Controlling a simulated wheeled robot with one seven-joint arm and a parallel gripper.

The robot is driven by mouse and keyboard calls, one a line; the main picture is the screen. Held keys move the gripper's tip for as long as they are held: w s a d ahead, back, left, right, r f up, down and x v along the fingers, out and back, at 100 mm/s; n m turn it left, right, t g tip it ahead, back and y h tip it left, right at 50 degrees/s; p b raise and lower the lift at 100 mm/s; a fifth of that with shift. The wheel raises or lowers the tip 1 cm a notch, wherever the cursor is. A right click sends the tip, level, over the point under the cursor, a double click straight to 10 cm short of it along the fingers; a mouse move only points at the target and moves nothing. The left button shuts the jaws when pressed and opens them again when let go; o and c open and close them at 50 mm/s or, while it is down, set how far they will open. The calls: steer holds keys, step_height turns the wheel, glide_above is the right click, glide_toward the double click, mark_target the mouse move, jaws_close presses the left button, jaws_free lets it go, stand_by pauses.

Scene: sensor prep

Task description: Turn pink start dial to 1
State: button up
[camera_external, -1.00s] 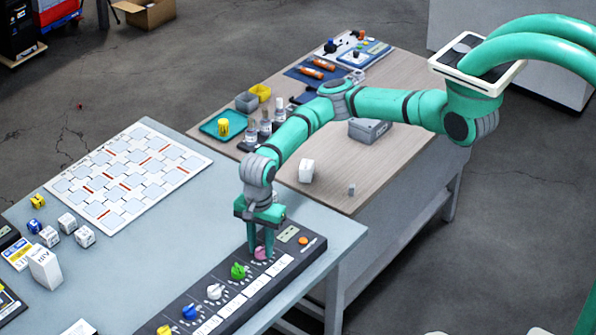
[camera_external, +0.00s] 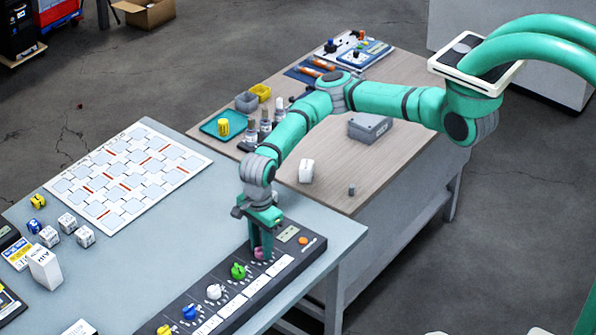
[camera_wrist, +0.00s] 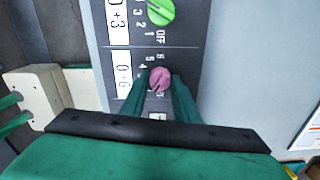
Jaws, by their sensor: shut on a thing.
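The pink start dial (camera_external: 260,253) sits near the far end of the dark control panel (camera_external: 300,262), mostly hidden behind my fingers in the external view. In the wrist view the pink dial (camera_wrist: 159,77) lies between my two green fingertips, with printed numbers around it; some are covered. My gripper (camera_external: 261,250) points down over the panel and is shut on the dial; it also shows in the wrist view (camera_wrist: 160,85). I cannot read clearly which number the dial points to.
A green dial (camera_external: 238,271) stands beside the pink one, followed by a white dial (camera_external: 214,292), a blue dial (camera_external: 189,312) and a yellow dial (camera_external: 164,330). An orange button (camera_external: 303,241) is at the panel's far end. A white-and-grey board (camera_external: 127,175) lies behind.

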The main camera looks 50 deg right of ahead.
steer(key=o, duration=1.1)
steer(key=shift+c, duration=0.2)
step_height(320, 180, up, 11)
steer(key=shift+f, duration=0.1)
